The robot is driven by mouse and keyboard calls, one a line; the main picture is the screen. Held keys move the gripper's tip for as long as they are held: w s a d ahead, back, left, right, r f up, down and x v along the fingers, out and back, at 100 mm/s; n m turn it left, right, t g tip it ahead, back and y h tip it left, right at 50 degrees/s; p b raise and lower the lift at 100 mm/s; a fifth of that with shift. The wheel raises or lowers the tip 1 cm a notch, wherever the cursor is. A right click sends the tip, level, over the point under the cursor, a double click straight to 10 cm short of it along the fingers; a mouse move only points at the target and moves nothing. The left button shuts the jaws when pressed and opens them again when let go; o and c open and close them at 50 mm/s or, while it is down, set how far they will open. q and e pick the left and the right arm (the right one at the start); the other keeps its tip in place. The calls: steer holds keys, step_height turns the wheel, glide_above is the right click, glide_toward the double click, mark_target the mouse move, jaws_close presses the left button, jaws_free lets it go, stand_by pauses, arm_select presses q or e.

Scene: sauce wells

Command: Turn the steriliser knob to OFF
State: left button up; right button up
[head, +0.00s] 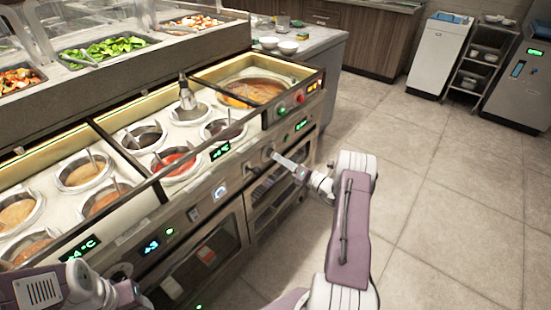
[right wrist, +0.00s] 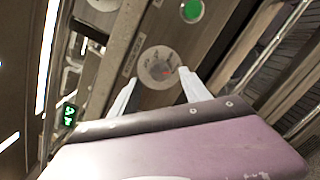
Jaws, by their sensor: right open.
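The steriliser knob (right wrist: 158,66) is a round grey dial on the counter's front panel, with a small red mark on its right side in the right wrist view. Lettering around it is too blurred to read. In the head view the knob (head: 267,150) is partly hidden by my right gripper (head: 275,157). In the wrist view my right gripper (right wrist: 156,88) is open, with one finger on each side of the knob's lower half; I cannot tell whether they touch it. My left gripper (head: 125,290) is at the lower left, its fingers unclear.
A green button (right wrist: 191,11) sits near the knob on the panel. Above the panel are sauce wells (head: 85,173) and a large soup well (head: 255,90). Glass-fronted cabinets (head: 215,250) lie below. The tiled floor (head: 440,190) to the right is clear.

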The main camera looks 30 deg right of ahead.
mark_target(273, 154)
steer(key=x, duration=0.4)
steer(key=shift+w+a+b, duration=0.1)
steer(key=shift+w+b, duration=0.05)
steer(key=shift+b, duration=0.15)
jaws_close()
steer(key=shift+n, duration=0.3)
steer(key=shift+f+n+g+y+b, duration=0.15)
steer(key=shift+n+y+b, duration=0.3)
steer(key=shift+n+b, duration=4.35)
steer(key=shift+f+n+g+y+b, duration=0.1)
steer(key=shift+n+y+b, duration=0.4)
steer(key=shift+n+b, duration=4.3)
steer(key=shift+n+g+y+b, duration=0.15)
steer(key=shift+n+y+b, duration=0.3)
steer(key=shift+n+b, duration=4.3)
steer(key=n+p, duration=0.2)
steer(key=shift+n, duration=0.35)
